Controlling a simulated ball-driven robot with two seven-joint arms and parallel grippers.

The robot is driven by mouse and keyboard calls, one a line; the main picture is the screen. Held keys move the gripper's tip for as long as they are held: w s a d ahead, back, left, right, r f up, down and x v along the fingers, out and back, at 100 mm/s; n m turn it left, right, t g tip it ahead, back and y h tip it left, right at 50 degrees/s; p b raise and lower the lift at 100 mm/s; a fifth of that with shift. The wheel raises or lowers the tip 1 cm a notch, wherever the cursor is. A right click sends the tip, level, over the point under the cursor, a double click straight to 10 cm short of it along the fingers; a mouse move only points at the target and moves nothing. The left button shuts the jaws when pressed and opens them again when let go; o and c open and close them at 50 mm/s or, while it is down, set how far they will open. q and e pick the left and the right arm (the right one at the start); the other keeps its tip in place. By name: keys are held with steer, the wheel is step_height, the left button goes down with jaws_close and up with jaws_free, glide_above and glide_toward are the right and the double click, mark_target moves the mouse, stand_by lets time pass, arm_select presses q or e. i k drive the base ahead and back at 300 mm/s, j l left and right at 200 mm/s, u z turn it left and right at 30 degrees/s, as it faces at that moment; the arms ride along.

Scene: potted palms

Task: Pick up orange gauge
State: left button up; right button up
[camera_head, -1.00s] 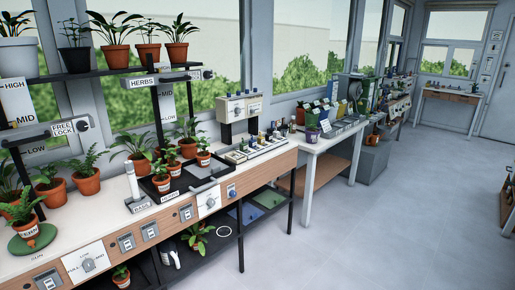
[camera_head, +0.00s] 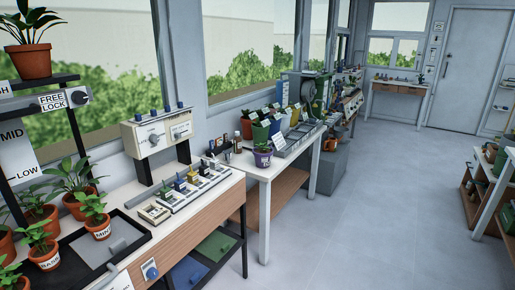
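I cannot make out an orange gauge for certain in the head view. A cream meter box (camera_head: 160,133) with a dial and blue knobs stands on posts over the near bench. Several small items (camera_head: 213,146) and an amber bottle (camera_head: 237,142) stand around the near end of the second table, too small to identify fully. Neither of my grippers shows.
The near bench (camera_head: 195,218) holds potted plants, a black tray (camera_head: 70,262) and a switch strip (camera_head: 190,187). The second table (camera_head: 266,172) carries coloured pots and a purple pot (camera_head: 263,156). The grey floor (camera_head: 370,220) is open; shelving (camera_head: 485,200) stands at right.

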mark_target(218, 141)
steer(key=i+l+u, duration=0.15)
steer(key=i, duration=0.2)
steer(key=i+u, duration=0.15)
steer(key=i, duration=0.25)
steer(key=i+l+u, duration=0.2)
steer(key=i+l, duration=0.05)
steer(key=i, duration=0.1)
